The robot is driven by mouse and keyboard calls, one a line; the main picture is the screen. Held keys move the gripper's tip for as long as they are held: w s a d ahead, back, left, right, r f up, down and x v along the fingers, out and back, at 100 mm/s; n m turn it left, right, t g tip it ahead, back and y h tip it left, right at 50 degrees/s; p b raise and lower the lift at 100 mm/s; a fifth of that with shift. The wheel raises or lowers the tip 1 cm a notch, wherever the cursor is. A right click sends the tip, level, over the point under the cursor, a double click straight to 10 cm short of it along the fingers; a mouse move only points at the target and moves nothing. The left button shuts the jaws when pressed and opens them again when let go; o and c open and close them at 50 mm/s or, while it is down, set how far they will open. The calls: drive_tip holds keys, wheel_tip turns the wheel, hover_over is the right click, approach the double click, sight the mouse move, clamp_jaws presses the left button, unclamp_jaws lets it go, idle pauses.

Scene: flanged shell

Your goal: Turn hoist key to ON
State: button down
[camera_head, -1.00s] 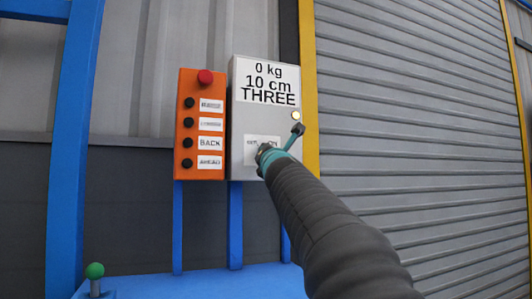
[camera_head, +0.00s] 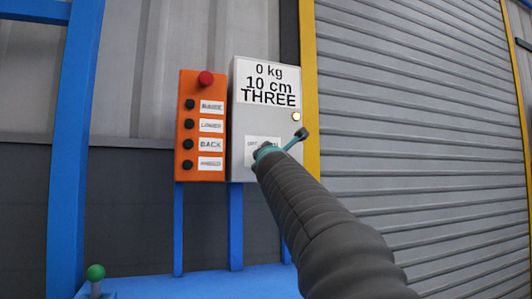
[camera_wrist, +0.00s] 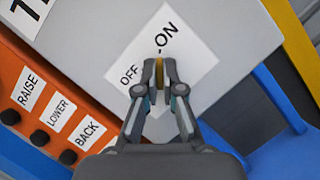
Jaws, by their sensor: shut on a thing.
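The hoist key (camera_wrist: 160,66) shows in the wrist view as a thin gold edge between my fingertips. My gripper (camera_wrist: 160,75) is shut on it, in front of a white label (camera_wrist: 195,55) marked OFF and ON. The key's visible edge points up in that view, towards a short dark mark beside the word ON; OFF lies to its left. In the head view my gripper (camera_head: 264,150) is at the lower part of the grey box (camera_head: 237,125) and hides the key and part of the label.
An orange button panel (camera_head: 187,137) with a red knob (camera_head: 206,78) stands just left of the box. The box display reads 0 kg, 10 cm, THREE, above a small pale lamp (camera_head: 296,117). A green-knobbed lever (camera_head: 95,272) is lower left. A shutter is at right.

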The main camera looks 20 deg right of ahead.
idle(0.3)
drive_tip(key=c, duration=1.3)
unclamp_jaws()
drive_tip(key=shift+s, duration=0.15)
drive_tip(key=shift+v, duration=5.9)
drive_tip(key=shift+a, duration=0.2)
